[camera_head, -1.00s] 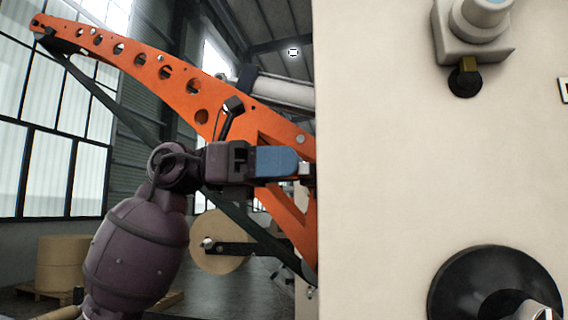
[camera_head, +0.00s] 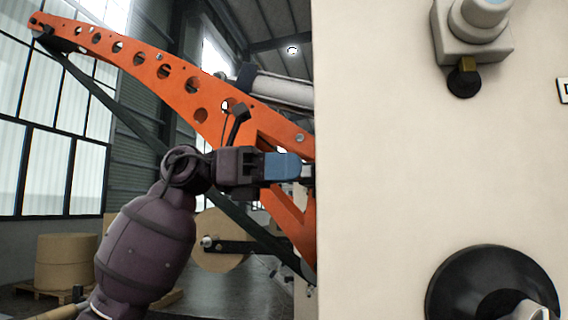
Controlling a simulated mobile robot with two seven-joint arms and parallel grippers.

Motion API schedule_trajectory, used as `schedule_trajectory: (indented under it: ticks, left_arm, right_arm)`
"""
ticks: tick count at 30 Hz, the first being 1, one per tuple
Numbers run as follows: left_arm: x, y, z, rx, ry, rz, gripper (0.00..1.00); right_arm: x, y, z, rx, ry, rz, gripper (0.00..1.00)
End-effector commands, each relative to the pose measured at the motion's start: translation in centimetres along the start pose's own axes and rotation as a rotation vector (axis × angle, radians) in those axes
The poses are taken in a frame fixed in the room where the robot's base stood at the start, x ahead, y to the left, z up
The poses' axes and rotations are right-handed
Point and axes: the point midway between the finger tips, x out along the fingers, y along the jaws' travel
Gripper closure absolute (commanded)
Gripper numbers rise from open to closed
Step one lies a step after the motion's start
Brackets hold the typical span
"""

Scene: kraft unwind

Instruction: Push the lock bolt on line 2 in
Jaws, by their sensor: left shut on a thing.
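My left gripper (camera_head: 301,170), with blue fingers, is at the left edge of the cream machine panel (camera_head: 400,170), in front of the orange arm (camera_head: 165,70). It is shut on a small metal-and-dark part (camera_head: 309,173) at that edge, which looks like the lock bolt. The fingers and the panel edge hide most of this part, so how far in it sits cannot be told. No line number is readable. My right gripper is not in view.
A round grey-and-blue fitting (camera_head: 478,28) sticks out of the panel at upper right, and a black round hub (camera_head: 455,285) at lower right. A kraft roll (camera_head: 222,240) hangs behind my arm. More rolls (camera_head: 66,262) stand on a pallet at left.

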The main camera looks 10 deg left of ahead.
Motion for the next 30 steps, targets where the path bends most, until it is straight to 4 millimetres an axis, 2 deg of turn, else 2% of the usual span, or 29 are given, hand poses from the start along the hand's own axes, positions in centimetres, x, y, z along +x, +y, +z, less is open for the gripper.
schedule_trajectory:
  ticks: [4, 13, 14, 18, 26, 30]
  left_arm:
    - [-0.05, 1.16, 0.04, -0.002, -0.002, 0.002, 1.00]
    - [-0.10, 1.32, 0.09, 0.000, -0.005, 0.004, 1.00]
    - [-0.11, 1.32, 0.10, 0.000, -0.005, 0.004, 0.74]
    - [-0.08, 1.27, 0.07, 0.000, -0.004, 0.003, 0.53]
    - [-0.08, 1.22, 0.01, 0.000, -0.003, 0.001, 0.53]
    - [-0.88, 1.27, -0.05, -0.001, -0.002, 0.003, 0.53]
  right_arm:
    - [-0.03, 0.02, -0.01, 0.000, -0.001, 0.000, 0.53]
    - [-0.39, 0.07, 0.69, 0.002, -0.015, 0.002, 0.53]
    - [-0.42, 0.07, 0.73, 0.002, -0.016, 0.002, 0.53]
    - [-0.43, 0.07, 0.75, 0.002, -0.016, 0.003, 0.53]
    - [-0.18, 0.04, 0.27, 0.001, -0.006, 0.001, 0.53]
    - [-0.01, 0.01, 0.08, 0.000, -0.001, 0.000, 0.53]
